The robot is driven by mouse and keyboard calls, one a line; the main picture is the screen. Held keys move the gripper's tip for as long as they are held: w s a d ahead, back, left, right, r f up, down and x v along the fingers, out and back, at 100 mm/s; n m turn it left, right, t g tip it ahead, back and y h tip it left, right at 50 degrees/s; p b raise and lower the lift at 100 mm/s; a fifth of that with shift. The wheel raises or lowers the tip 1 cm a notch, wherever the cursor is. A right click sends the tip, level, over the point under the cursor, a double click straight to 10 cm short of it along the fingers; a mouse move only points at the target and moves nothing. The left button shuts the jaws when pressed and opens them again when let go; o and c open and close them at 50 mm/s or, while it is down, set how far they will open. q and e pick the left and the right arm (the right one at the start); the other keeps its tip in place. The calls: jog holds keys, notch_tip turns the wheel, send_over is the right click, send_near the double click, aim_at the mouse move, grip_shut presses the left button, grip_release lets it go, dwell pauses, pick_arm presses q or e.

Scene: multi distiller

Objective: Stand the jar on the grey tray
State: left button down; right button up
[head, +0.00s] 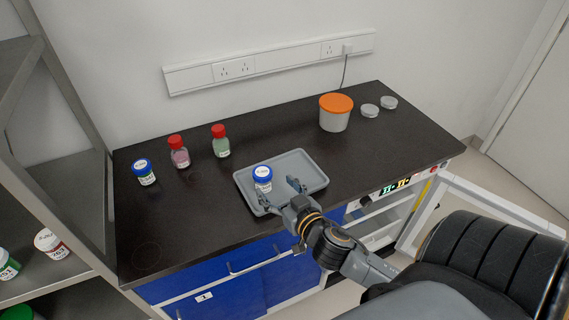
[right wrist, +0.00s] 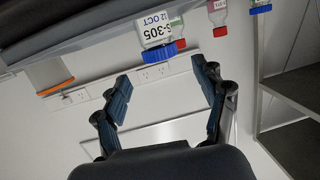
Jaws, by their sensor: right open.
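A white jar with a blue lid (head: 262,174) stands upright on the grey tray (head: 309,178), in its left half. The jar also shows in the right wrist view (right wrist: 157,32), with its printed label facing the camera. My right gripper (head: 279,193) is open at the tray's front side, its fingers pointing toward the jar. In the right wrist view the open fingers (right wrist: 160,78) are apart, with the jar beyond the tips and between their lines, not gripped. My left gripper is not in view.
Another blue-lidded jar (head: 145,173) and two red-capped bottles (head: 180,157) (head: 221,147) stand left of the tray on the dark worktop (head: 190,215). An orange-lidded tub (head: 334,117) and two small silvery lids or dishes (head: 370,111) (head: 389,102) are at the back right. A shelf rack (head: 65,130) stands left.

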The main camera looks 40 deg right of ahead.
jog(key=shift+b+v, duration=0.3)
jog(key=shift+v, duration=1.6)
